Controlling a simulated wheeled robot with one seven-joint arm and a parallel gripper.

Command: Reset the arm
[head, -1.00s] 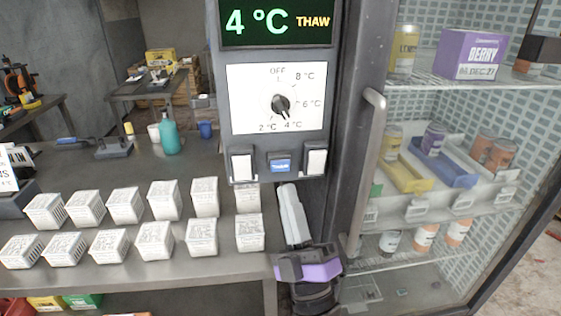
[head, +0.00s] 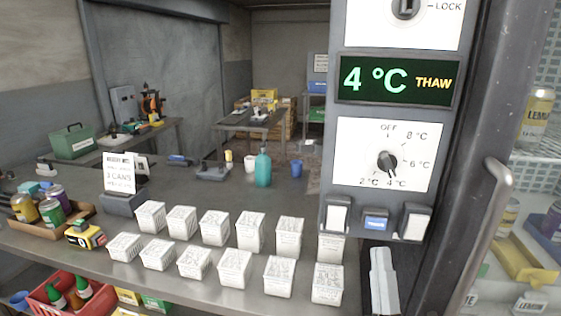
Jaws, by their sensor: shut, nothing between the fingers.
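My gripper (head: 382,258) shows only in part at the bottom right of the head view. The rest of my arm is below the picture's edge.
The control panel (head: 350,190) reads 4 °C THAW. The freezer door handle (head: 488,225) stands to the right. White cartons (head: 235,268) fill the steel bench's front. A teal bottle (head: 263,167), sign (head: 119,173) and can tray (head: 70,227) stand behind or left.

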